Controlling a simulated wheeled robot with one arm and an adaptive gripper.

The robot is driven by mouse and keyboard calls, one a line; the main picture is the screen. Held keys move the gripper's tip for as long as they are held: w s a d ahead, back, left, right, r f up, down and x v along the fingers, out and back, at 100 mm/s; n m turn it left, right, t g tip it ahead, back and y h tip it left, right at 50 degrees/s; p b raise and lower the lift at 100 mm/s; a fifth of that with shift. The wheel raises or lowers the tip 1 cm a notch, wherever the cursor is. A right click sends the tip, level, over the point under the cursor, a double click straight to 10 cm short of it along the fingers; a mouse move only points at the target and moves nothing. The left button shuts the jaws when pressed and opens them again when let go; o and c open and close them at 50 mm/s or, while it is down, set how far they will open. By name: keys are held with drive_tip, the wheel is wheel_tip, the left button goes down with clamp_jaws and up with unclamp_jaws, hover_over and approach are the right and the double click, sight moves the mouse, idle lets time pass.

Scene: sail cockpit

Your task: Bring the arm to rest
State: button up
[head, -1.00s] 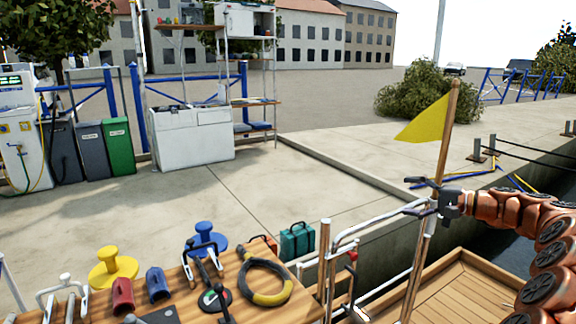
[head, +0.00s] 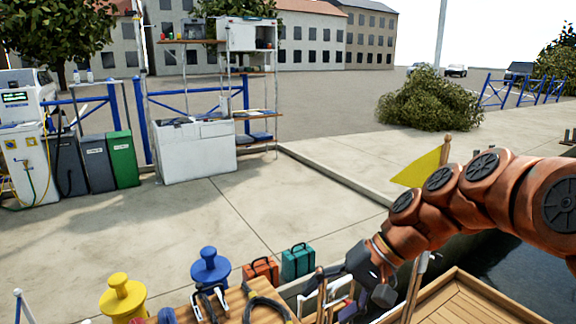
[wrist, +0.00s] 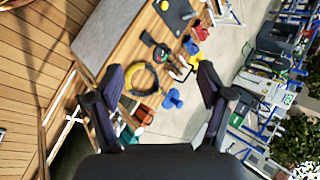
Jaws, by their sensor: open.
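My arm reaches in from the right in the head view, and my gripper (head: 335,290) hangs low, pointing down and left over the rail area. In the wrist view my gripper (wrist: 160,85) has its two dark fingers spread wide apart with nothing between them. Behind the gap, and farther off, lie a wooden table (wrist: 118,48) and a yellow-and-black coil (wrist: 143,79). The fingertips are partly hard to make out in the head view against the rails.
A yellow flag (head: 418,169) stands on a pole partly hidden behind my arm. The orange case (head: 261,269) and teal case (head: 298,261) stand on the quay near my gripper. A blue bollard (head: 210,266) and yellow bollard (head: 122,298) are left. The middle quay is open.

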drive_tip(key=s+d+r+h+p, duration=0.1)
drive_tip(key=s+d+h+p, duration=0.3)
drive_tip(key=s, duration=0.7)
drive_tip(key=s+d+r+n+g+h+p, duration=0.1)
drive_tip(key=s+d+h+p, duration=0.3)
drive_tip(key=s+d+p, duration=0.3)
drive_tip(key=s, duration=0.4)
drive_tip(key=shift+s+n, duration=0.3)
